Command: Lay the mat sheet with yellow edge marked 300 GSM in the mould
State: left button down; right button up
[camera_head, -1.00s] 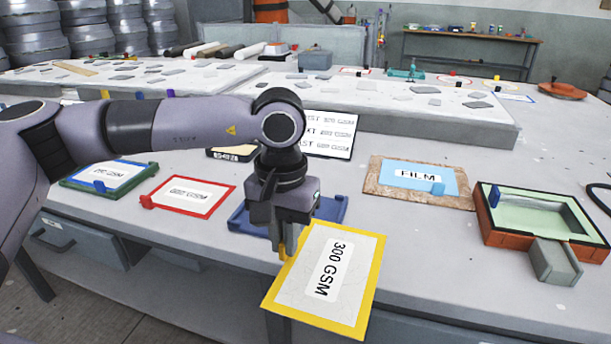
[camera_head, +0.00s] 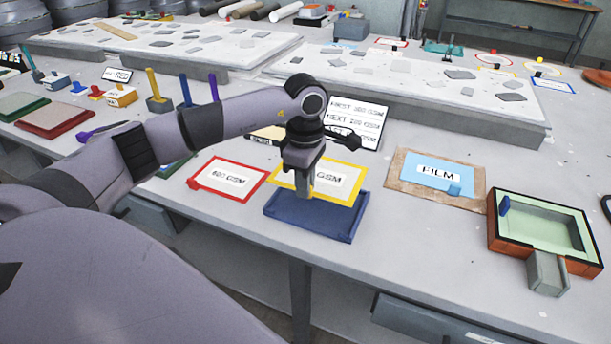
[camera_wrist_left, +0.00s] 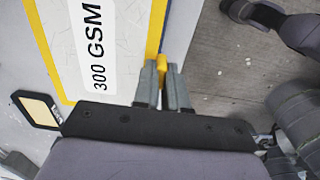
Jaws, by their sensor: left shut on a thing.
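The mat sheet with yellow edge (camera_head: 347,181) is in my left gripper (camera_head: 303,196), which is shut on its yellow tab. In the head view the gripper covers part of its label. In the left wrist view the sheet (camera_wrist_left: 130,30) reads 300 GSM, and the fingers (camera_wrist_left: 162,85) grip the tab at its edge. In the head view the sheet appears over the back of a blue tray (camera_head: 310,222); I cannot tell its height above it. The mould (camera_head: 545,232), green inside with a brown outer wall, stands at the right, apart from the sheet. My right gripper is not in view.
A red-edged sheet (camera_head: 228,181) lies left of the blue tray. A blue FILM sheet (camera_head: 437,172) lies on a brown board between tray and mould. A printed sign (camera_head: 356,120) stands behind the gripper. A grey block (camera_head: 547,275) juts from the mould's front.

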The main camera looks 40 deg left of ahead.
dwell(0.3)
pick_arm(q)
jog(key=shift+f+b, duration=2.7)
jog(key=shift+f, duration=0.7)
jog(key=shift+f+b, duration=0.4)
jog(key=shift+f+b, duration=0.4)
jog(key=shift+f, duration=0.1)
jog(key=c, duration=1.1)
grip_release()
